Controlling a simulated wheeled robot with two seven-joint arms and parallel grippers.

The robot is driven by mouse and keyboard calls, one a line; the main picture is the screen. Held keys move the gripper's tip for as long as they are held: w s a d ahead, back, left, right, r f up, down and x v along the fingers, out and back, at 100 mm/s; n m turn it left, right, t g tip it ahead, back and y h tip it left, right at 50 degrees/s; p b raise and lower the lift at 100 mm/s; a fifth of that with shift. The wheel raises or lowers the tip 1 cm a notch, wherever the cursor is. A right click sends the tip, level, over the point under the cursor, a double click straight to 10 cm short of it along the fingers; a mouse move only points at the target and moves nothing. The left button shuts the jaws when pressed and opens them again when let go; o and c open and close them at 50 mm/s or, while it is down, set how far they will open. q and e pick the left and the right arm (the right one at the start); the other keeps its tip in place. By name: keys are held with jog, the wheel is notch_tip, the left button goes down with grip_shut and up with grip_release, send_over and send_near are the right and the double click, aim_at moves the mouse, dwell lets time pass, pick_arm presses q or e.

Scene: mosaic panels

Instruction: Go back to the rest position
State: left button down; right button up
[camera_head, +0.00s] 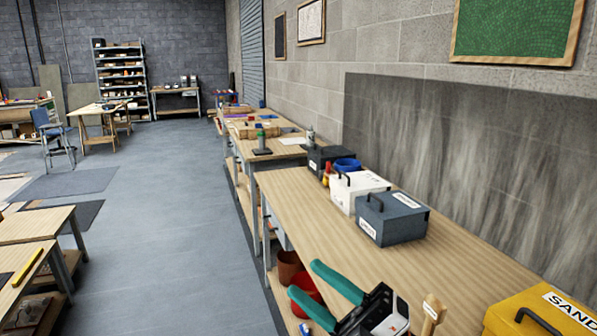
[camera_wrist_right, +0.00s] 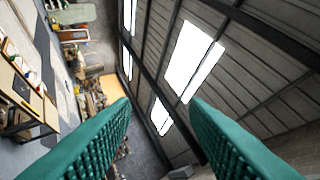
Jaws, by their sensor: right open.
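My right gripper (camera_head: 304,279) shows at the bottom middle of the head view, beside the near workbench's left edge. Its two green fingers are spread apart with nothing between them. In the right wrist view the two ribbed green fingers (camera_wrist_right: 160,104) also stand wide apart and empty, with the ceiling and its bright skylights behind them. My left gripper is not in view.
The near workbench (camera_head: 310,205) carries a dark grey box (camera_head: 393,222), a white box (camera_head: 352,190) and a yellow box (camera_head: 535,318). A red bucket (camera_head: 310,293) sits below its left edge. The grey floor (camera_head: 165,235) is open to the left.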

jog(key=w+d+f+m+t+h, duration=0.5)
jog(key=d+f+m+t+h, duration=0.6)
jog(key=m+h, duration=0.85)
jog(key=s+d+f+m+g+h, duration=0.3)
jog(key=d+f+m+g, duration=0.25)
jog(key=f, duration=0.55)
jog(key=s+d+f+m+g, duration=0.1)
jog(key=s+f+g, duration=0.55)
jog(key=s, duration=0.35)
jog(key=s+d+f+m+g, duration=0.1)
jog(key=s+f+g, duration=0.5)
jog(key=s+f, duration=0.3)
notch_tip(320, 180, down, 27)
jog(key=s+b, duration=0.1)
jog(key=s, duration=0.1)
jog(key=s+d+f+g, duration=0.1)
jog(key=s+d+f, duration=0.1)
jog(key=s+f, duration=1.3)
jog(key=shift+d+f+g+b, duration=0.15)
jog(key=shift+f+g+b, duration=0.2)
jog(key=shift+f+g, duration=0.05)
